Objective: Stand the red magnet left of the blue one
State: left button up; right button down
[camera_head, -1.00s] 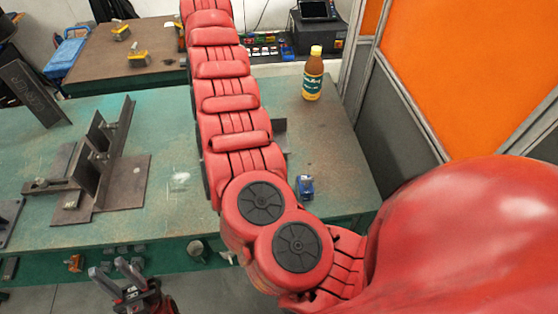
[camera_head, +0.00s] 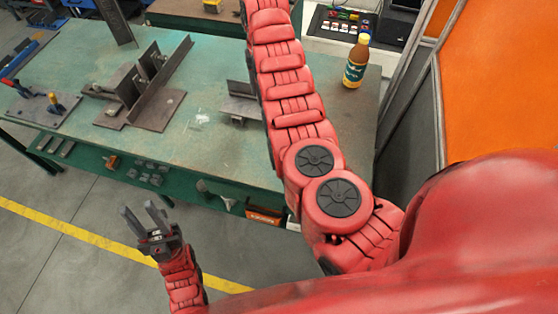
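I see neither a red magnet nor a blue magnet in the head view. My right arm (camera_head: 290,90) crosses the table and covers part of its right side, and its gripper lies outside the picture at the top. My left gripper (camera_head: 138,209) is at the lower left, in front of the table and over the floor. Its two fingers are apart with nothing between them.
The green worktable (camera_head: 200,150) holds a steel angle fixture (camera_head: 150,85), a plate with clamps (camera_head: 45,108) and a small steel bracket (camera_head: 240,105). A bottle (camera_head: 355,62) stands at the right. An orange box (camera_head: 263,215) is below the tabletop. An orange panel (camera_head: 500,80) bounds the right.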

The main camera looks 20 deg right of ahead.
jog(key=s+a+f+m+p, duration=0.2)
jog(key=s+a+f+p, duration=0.5)
jog(key=s+f, duration=0.6)
jog(key=s+a+f+m+p, duration=0.1)
jog(key=s+a+m, duration=0.1)
jog(key=s, duration=0.3)
jog(key=s+a+f+m+p, duration=0.1)
jog(key=s+f+m, duration=0.1)
jog(key=s, duration=0.4)
jog(key=w+d+b, duration=0.1)
jog(key=w+d, duration=0.1)
jog(key=w+d+b, duration=0.1)
jog(key=w+d, duration=0.1)
jog(key=w, duration=0.1)
jog(key=w+d+f+b, duration=0.1)
jog(key=w+d, duration=0.1)
jog(key=shift+w+d, duration=0.2)
jog(key=shift+d, duration=0.1)
jog(key=w+d, duration=0.3)
jog(key=shift+r, duration=0.15)
jog(key=shift+w+d, duration=0.35)
jog(key=shift+w, duration=0.1)
jog(key=shift+w+d+p, duration=0.1)
jog(key=shift+d+p, duration=0.1)
jog(key=shift+p, duration=0.2)
notch_tip(320, 180, down, 3)
jog(key=shift+r+p, duration=0.15)
jog(key=shift+p, duration=0.75)
jog(key=shift+f, duration=0.6)
